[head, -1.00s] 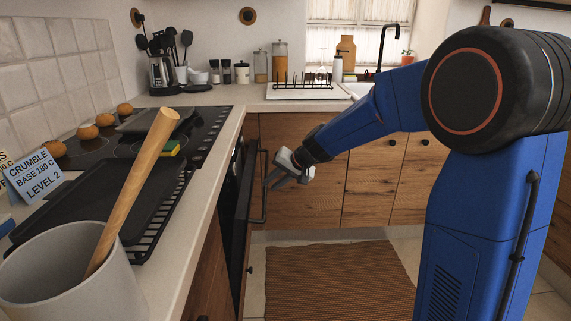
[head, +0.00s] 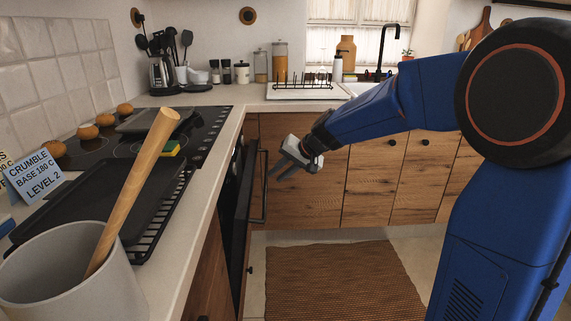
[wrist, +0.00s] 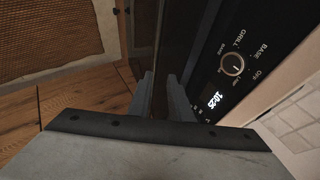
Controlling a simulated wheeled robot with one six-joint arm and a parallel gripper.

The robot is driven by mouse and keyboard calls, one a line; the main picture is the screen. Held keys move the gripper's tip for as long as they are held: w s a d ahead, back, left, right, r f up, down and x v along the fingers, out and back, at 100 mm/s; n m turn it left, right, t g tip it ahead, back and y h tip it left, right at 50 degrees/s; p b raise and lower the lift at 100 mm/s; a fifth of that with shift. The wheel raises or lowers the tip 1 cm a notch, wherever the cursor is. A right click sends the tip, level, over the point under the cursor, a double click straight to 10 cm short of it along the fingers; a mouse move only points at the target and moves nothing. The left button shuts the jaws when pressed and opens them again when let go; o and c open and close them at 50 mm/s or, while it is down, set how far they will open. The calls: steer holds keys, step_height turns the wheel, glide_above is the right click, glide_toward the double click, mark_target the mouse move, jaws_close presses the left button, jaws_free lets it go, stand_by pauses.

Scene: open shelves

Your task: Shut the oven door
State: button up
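The oven door (head: 240,220) is black and sits in the front of the left counter. It stands slightly ajar, with its upright bar handle (head: 265,188) on the outer side. My gripper (head: 274,174) is just right of the handle in the head view, its fingers pointing left and down towards the door. Whether a finger touches the door cannot be told.
The counter above holds a grey pot with a rolling pin (head: 135,190), a black tray (head: 110,195) and a hob with buns (head: 88,132). A brown mat (head: 340,280) lies on the floor. Wooden cabinets (head: 370,185) stand behind my gripper.

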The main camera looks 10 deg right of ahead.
steer(key=v, duration=0.3)
steer(key=a+v, duration=0.1)
steer(key=v, duration=0.1)
steer(key=shift+d+r, duration=0.1)
steer(key=shift+r, duration=0.45)
stand_by(0.4)
steer(key=v, duration=1.7)
steer(key=shift+s+d+r, duration=0.1)
